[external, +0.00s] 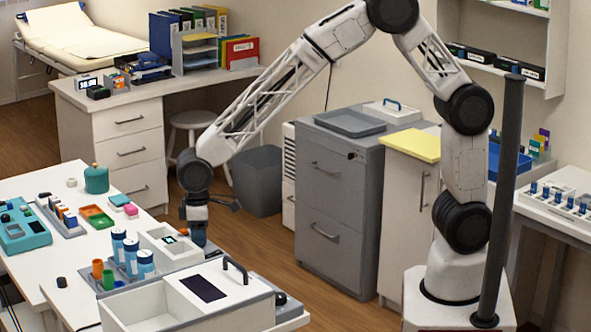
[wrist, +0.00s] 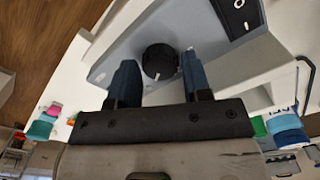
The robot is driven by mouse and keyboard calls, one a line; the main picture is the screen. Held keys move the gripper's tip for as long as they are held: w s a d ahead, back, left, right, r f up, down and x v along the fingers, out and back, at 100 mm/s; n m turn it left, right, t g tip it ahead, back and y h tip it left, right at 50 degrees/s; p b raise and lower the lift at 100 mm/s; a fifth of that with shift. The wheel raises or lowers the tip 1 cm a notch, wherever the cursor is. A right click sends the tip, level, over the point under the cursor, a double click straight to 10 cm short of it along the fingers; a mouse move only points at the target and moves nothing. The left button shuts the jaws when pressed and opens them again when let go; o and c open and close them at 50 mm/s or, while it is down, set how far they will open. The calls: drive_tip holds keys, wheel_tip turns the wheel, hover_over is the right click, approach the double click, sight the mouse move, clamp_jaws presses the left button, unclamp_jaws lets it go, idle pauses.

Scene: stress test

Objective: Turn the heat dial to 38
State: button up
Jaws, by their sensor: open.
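The heat dial (wrist: 160,61) is a round black knob on a grey panel (wrist: 188,22) in the wrist view. A small pale mark shows near its lower edge; no numbers are readable around it. My gripper (wrist: 158,66) is open, with one blue finger on each side of the dial. Gaps show between the fingers and the knob, and I cannot tell their exact height over it.
A black rocker switch (wrist: 238,15) sits near the dial. Blue-capped bottles (external: 131,253) stand just left of the device. A larger white box (external: 222,290) with a dark handle stands in front.

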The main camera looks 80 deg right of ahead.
drive_tip(key=shift+r, duration=3.6)
drive_tip(key=shift+d+r, duration=0.1)
drive_tip(key=shift+s+d+r, duration=0.15)
drive_tip(key=shift+s+r, duration=0.05)
drive_tip(key=s+d+r+m+t, duration=0.1)
drive_tip(key=s+d+r, duration=0.5)
drive_tip(key=s, duration=0.3)
drive_tip(key=s+d+r, duration=0.5)
drive_tip(key=s+d, duration=0.2)
drive_tip(key=s, duration=0.2)
drive_tip(key=s+d+m, duration=0.1)
drive_tip(key=s+d, duration=0.2)
drive_tip(key=s, duration=0.8)
drive_tip(key=s+d+m+t, duration=0.1)
drive_tip(key=s+d, duration=0.3)
drive_tip(key=s, duration=0.6)
drive_tip(key=shift+s+d+r+t, duration=0.2)
drive_tip(key=shift+s+r+t, duration=0.1)
drive_tip(key=shift+s, duration=0.1)
